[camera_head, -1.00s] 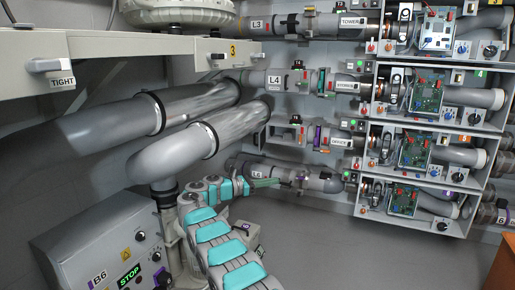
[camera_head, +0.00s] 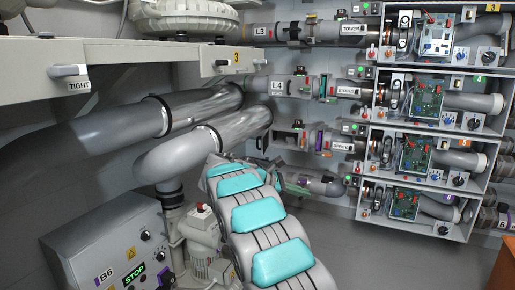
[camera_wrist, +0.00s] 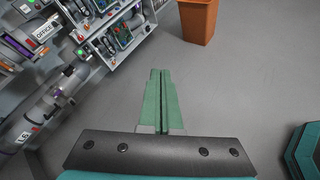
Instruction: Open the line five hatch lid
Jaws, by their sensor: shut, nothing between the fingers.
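Line pipes run along the back wall in the head view, with L3 and L4 labels readable. The third pipe (camera_head: 336,146), below L4, carries the OFFICE label and an upright purple piece (camera_head: 319,140). I cannot tell for certain whether this is the line five hatch lid. A lower pipe (camera_head: 322,185) runs beneath it, partly hidden by my arm. My gripper (camera_head: 297,187) is mostly hidden behind my arm near that lower pipe. In the wrist view my green gripper fingers (camera_wrist: 160,100) are shut and empty, pointing over bare floor, apart from the pipes at left.
Several open boxes with circuit boards (camera_head: 418,152) stand stacked at right. A grey B6 control box (camera_head: 105,245) and a large elbow pipe (camera_head: 185,155) stand at left. An orange bin (camera_wrist: 198,20) is on the floor. Floor between is clear.

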